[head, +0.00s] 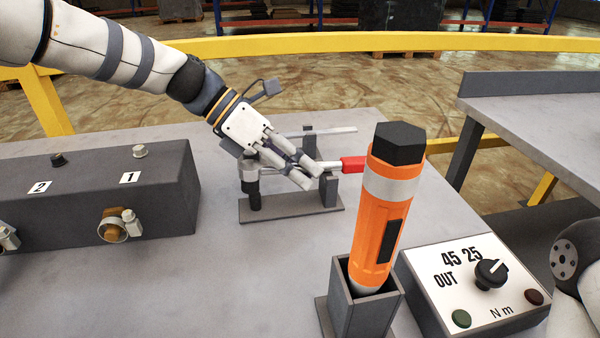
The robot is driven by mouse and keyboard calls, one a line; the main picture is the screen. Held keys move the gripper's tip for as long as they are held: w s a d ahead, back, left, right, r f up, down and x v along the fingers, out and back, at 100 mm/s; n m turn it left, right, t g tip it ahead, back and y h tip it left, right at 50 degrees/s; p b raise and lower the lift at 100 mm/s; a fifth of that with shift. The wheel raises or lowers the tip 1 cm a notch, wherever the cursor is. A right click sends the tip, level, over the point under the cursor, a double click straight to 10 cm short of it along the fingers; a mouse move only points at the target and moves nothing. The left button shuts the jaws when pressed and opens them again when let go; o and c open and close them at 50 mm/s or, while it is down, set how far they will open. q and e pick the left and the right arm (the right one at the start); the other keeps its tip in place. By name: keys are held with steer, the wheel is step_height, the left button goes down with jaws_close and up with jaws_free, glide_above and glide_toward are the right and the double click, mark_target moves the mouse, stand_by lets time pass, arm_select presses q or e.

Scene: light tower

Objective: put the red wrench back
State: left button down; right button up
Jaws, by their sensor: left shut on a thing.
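The red wrench has a short red handle (353,164) and a pale metal shaft. My left gripper (313,174) is shut on its shaft, just left of the red handle. The wrench lies roughly level at the small dark grey rack (285,210) on the table. The gripper's fingers hide much of the shaft. I cannot tell whether the wrench rests on the rack's posts or is just above them. My right gripper is out of view.
An orange tool (381,215) with a black hexagonal top stands in a grey holder (364,314) in front. A control box (470,283) with a dial is at right. A dark box (90,197) with numbered posts is at left.

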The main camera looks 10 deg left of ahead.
arm_select(q)
step_height(320, 180, up, 3)
steer(key=shift+f, duration=0.15)
steer(key=s+d+r+p, duration=0.35)
steer(key=s+r, duration=0.55)
steer(key=s, duration=0.4)
steer(key=shift+m+h, duration=0.3)
steer(key=shift+h, duration=0.1)
steer(key=w+a+f, duration=0.1)
steer(key=w, duration=0.3)
steer(key=w+a+f+b, duration=0.1)
steer(key=w, duration=0.3)
steer(key=w+a+f+b, duration=0.1)
steer(key=w+f, duration=0.1)
steer(key=w, duration=0.2)
steer(key=shift+w+f, duration=0.1)
steer(key=shift+w, duration=0.3)
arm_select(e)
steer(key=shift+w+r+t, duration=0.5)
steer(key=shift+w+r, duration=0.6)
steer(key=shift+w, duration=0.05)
arm_select(q)
steer(key=shift+r, duration=0.2)
